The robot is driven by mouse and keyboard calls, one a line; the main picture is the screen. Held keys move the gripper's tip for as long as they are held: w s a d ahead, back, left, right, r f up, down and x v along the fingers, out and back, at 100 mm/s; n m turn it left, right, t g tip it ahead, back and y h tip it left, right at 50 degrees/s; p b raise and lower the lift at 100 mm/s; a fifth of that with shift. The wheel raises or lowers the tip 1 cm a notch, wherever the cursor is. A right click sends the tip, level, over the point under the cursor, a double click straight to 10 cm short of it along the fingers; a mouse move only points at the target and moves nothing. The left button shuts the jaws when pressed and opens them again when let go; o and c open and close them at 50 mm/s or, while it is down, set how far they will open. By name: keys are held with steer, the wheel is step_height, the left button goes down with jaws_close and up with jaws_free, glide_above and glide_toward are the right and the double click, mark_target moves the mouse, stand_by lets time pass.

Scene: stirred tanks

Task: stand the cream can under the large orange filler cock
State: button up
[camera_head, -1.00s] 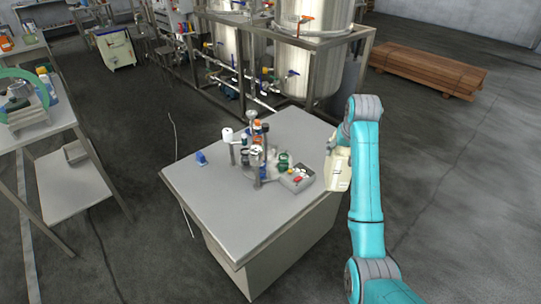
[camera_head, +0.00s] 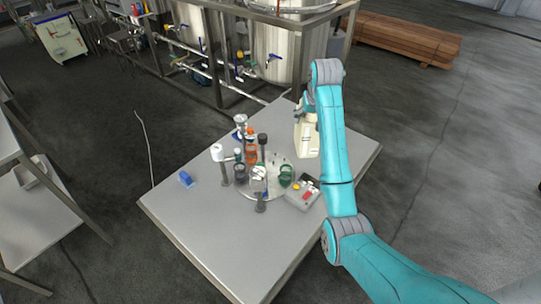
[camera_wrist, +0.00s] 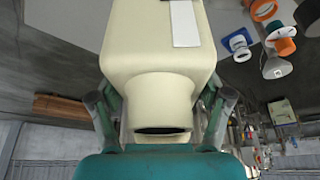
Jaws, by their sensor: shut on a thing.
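The cream can (camera_head: 307,137) is held by my gripper (camera_head: 304,106) above the right back part of the grey table, right of the filling stand. In the wrist view the can (camera_wrist: 160,50) fills the middle, with its neck between the two fingers of my gripper (camera_wrist: 160,118). Orange cock parts (camera_head: 251,154) stand among the other cocks on the stand, left of the can and apart from it. An orange ring (camera_wrist: 281,30) shows at the upper right of the wrist view. I cannot tell which orange part is the large cock.
A round plate (camera_head: 276,191) lies under the cocks. A green ring-shaped part (camera_head: 286,176), a white-topped post (camera_head: 217,152) and a button box (camera_head: 303,196) crowd the middle of the table (camera_head: 205,222). A blue block (camera_head: 186,179) sits left. Steel tanks (camera_head: 277,52) stand behind.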

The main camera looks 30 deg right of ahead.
mark_target(306, 140)
step_height(306, 140, down, 10)
steer(key=shift+r, duration=0.1)
stand_by(0.4)
steer(key=o, duration=1.5)
steer(key=shift+o, duration=0.5)
